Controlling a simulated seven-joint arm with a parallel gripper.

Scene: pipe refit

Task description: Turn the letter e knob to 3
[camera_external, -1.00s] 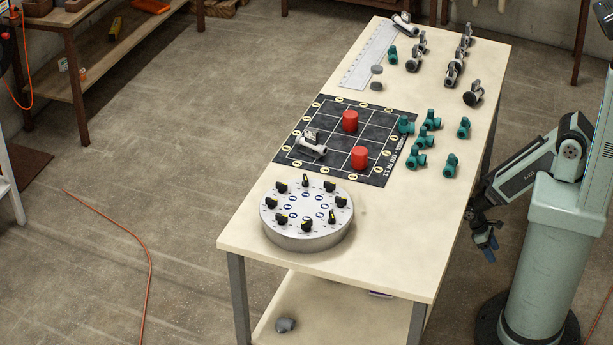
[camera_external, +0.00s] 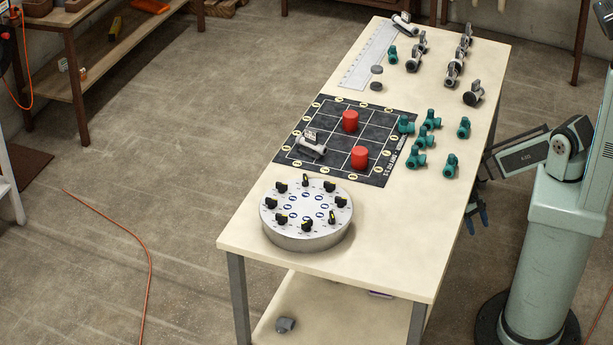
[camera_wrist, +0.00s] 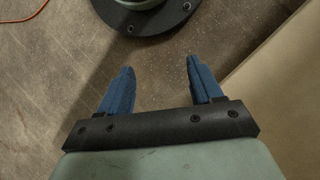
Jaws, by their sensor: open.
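A round silver dial unit (camera_external: 300,236) with several black knobs in a ring stands at the near end of the workbench. The knobs, such as the near one (camera_external: 307,225), have yellow marks; their letters are too small to read, so I cannot tell which is e. My gripper (camera_external: 477,217) hangs beside the bench's right edge, apart from the dial unit. In the wrist view, my gripper (camera_wrist: 157,85) has its two blue fingers spread, with nothing between them. The dial unit is not in the wrist view.
The bench top (camera_external: 400,232) right of the dial unit is clear. Behind it lie a black grid mat (camera_external: 375,179) with red cylinders (camera_external: 360,157), teal fittings (camera_external: 452,166), grey fittings and a ruler (camera_external: 370,55). The bench edge (camera_wrist: 250,70) shows in the wrist view.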

